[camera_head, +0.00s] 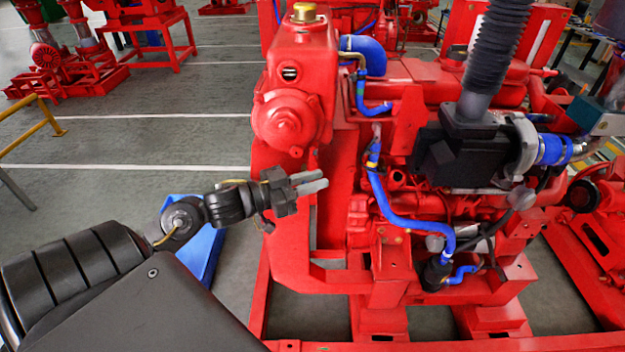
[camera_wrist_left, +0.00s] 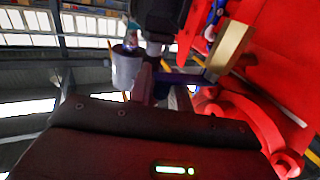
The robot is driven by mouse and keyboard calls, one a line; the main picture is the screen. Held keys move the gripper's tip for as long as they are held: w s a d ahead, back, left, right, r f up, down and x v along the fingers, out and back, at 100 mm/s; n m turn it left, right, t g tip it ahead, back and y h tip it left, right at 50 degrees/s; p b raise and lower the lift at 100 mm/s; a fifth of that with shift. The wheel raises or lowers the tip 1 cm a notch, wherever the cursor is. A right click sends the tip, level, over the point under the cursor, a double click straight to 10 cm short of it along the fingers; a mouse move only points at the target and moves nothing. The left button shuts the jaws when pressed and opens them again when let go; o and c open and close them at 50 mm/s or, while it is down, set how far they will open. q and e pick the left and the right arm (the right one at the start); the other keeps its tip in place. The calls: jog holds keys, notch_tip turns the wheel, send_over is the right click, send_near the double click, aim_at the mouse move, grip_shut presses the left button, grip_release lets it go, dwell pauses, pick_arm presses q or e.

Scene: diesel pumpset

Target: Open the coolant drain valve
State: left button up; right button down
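My left gripper (camera_head: 318,181) reaches in from the left in the head view. Its two grey fingers point right, with a gap between them and nothing seen in it. They are in front of the red engine frame (camera_head: 290,232), below the round red housing (camera_head: 287,120); whether they touch anything I cannot tell. In the left wrist view, a pale finger (camera_wrist_left: 228,48) stands apart from a darker part, close to red machine surfaces (camera_wrist_left: 285,60). I cannot pick out the coolant drain valve in either view. My right gripper is not in view.
Blue hoses (camera_head: 395,218) run down the engine right of my gripper. A black corrugated duct (camera_head: 492,60) rises above a dark box (camera_head: 465,155). A blue container (camera_head: 203,252) stands on the floor behind my arm. A yellow rail (camera_head: 30,128) is at the far left.

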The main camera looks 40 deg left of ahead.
pick_arm(q)
grip_shut()
jog(key=m+g+h+p, duration=0.1)
jog(key=m+h+p, duration=0.1)
jog(key=h, duration=0.1)
jog(key=shift+s+a+g, duration=0.2)
jog(key=shift+s+g, duration=0.15)
jog(key=shift+g, duration=0.05)
jog(key=shift+o, duration=2.2)
grip_release()
jog(key=b+v, duration=0.2)
jog(key=v, duration=0.9)
